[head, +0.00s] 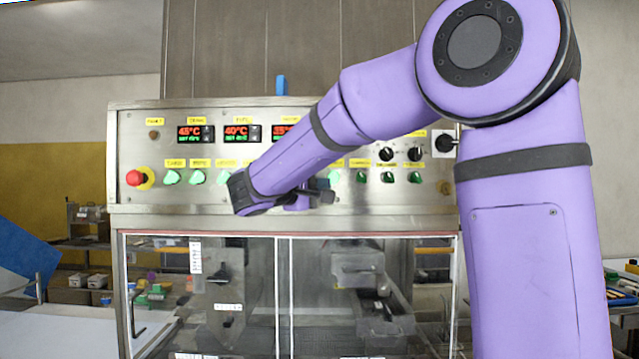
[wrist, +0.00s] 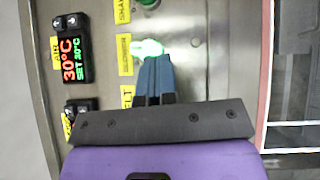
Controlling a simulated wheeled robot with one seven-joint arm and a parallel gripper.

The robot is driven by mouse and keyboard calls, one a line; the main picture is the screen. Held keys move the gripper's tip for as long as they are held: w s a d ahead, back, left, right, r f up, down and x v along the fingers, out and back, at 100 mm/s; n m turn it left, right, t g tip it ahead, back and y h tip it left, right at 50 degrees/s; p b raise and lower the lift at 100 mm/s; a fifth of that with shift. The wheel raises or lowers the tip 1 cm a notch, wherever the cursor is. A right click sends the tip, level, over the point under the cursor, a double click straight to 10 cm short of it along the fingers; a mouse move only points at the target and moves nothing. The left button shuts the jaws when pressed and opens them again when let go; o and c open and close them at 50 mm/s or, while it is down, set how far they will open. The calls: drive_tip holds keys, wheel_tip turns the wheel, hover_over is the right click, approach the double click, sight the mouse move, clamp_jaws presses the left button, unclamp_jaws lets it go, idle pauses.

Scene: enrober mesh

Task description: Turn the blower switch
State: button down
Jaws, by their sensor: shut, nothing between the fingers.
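The blower switch (wrist: 148,47) appears to be the bright green knob in the wrist view, beside a yellow label whose text is blurred. My gripper (wrist: 154,60) is shut and empty, with its fingertips against or just over the knob's near edge; contact is not clear. The fingers hide part of the knob. In the head view my gripper (head: 328,193) points right, low along the row of green switches on the control panel (head: 140,200). My arm hides the middle of that row.
A red emergency button (head: 135,178) sits at the panel's left. Other green switches (head: 387,177) and black knobs (head: 386,153) are close by on the right. A second green knob (wrist: 147,3) is at the wrist view's top edge. Glazed doors (head: 200,290) lie below.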

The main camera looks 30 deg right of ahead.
drive_tip(key=shift+s+d+f+n+t+h, duration=0.15)
drive_tip(key=shift+f+n+t+h, duration=0.15)
drive_tip(key=shift+n+h, duration=0.4)
drive_tip(key=shift+d, duration=0.1)
idle(1.3)
